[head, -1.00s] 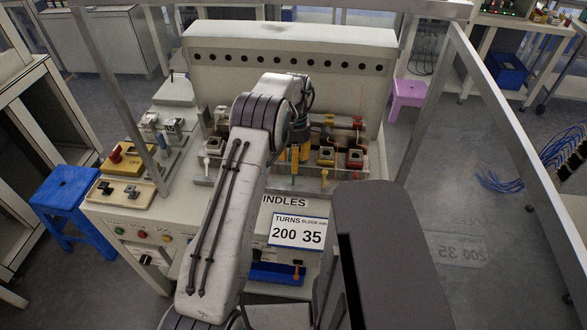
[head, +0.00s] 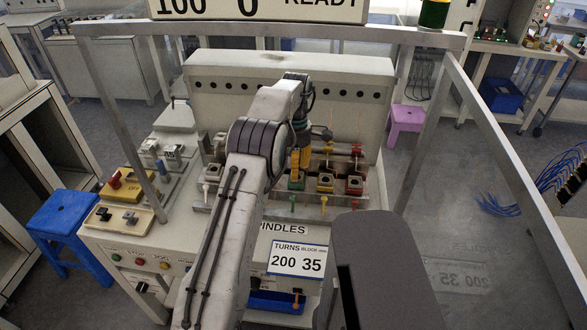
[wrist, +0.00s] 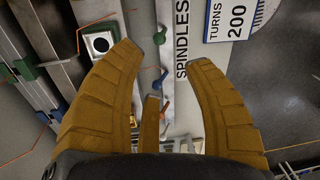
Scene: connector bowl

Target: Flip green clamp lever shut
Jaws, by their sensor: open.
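My gripper (head: 300,158) is over the middle of the clamp bench, partly hidden behind my arm in the head view. In the wrist view its yellow fingers (wrist: 166,62) are spread, with nothing held between them. A green lever (head: 293,203) hangs at the front of a green-framed clamp (head: 296,182), just below my gripper in the head view. A blue lever (wrist: 160,80) shows between the fingers.
Yellow (head: 323,203) and red (head: 355,203) levers stand right of the green one. A white lever (head: 206,190) is at left. An orange lever (wrist: 167,106) is near the blue one. A metal frame post (head: 412,125) rises at the bench's right. A control box (head: 118,180) is at left.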

